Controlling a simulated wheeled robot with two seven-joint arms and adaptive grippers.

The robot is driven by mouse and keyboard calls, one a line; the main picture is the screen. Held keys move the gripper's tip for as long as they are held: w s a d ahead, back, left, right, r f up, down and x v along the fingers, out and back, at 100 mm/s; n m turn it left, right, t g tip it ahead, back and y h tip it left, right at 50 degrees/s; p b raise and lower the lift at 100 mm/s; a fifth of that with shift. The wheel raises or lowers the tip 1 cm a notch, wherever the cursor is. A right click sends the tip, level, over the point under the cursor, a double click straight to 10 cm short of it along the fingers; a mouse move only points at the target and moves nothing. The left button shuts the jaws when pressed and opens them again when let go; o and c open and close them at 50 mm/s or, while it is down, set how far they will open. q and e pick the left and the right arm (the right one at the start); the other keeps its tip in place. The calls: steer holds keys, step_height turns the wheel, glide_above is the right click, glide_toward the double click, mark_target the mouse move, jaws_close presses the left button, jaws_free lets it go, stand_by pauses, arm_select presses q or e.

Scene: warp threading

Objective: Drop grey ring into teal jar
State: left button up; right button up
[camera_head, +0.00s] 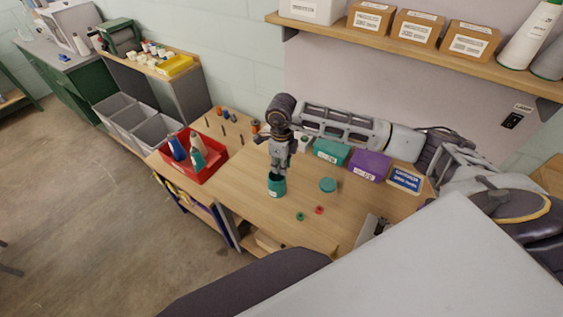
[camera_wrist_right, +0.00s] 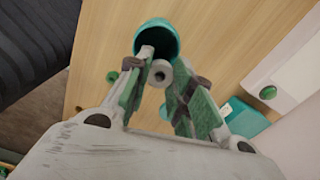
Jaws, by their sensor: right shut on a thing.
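The teal jar (camera_head: 277,188) stands open and upright on the wooden table; its dark mouth also shows in the right wrist view (camera_wrist_right: 157,28). My right gripper (camera_head: 279,169) points down just over the jar's mouth. In the right wrist view its fingers (camera_wrist_right: 158,80) are shut on the small grey ring (camera_wrist_right: 160,73). There the ring overlaps the near edge of the jar's mouth; its exact height over the rim is unclear. In the head view the ring is too small to make out. My left gripper is not in view.
A teal lid (camera_head: 328,185), a green ring (camera_head: 299,216) and a red ring (camera_head: 319,210) lie on the table near the jar. Teal (camera_head: 331,151) and purple (camera_head: 369,166) boxes stand along the wall. A red bin (camera_head: 207,172) with cones is at the left.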

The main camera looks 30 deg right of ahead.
steer(key=shift+f+b, duration=0.45)
steer(key=shift+f, duration=0.75)
steer(key=o, duration=0.7)
steer(key=shift+r, duration=0.1)
steer(key=shift+r, duration=5.9)
steer(key=shift+s+f, duration=0.1)
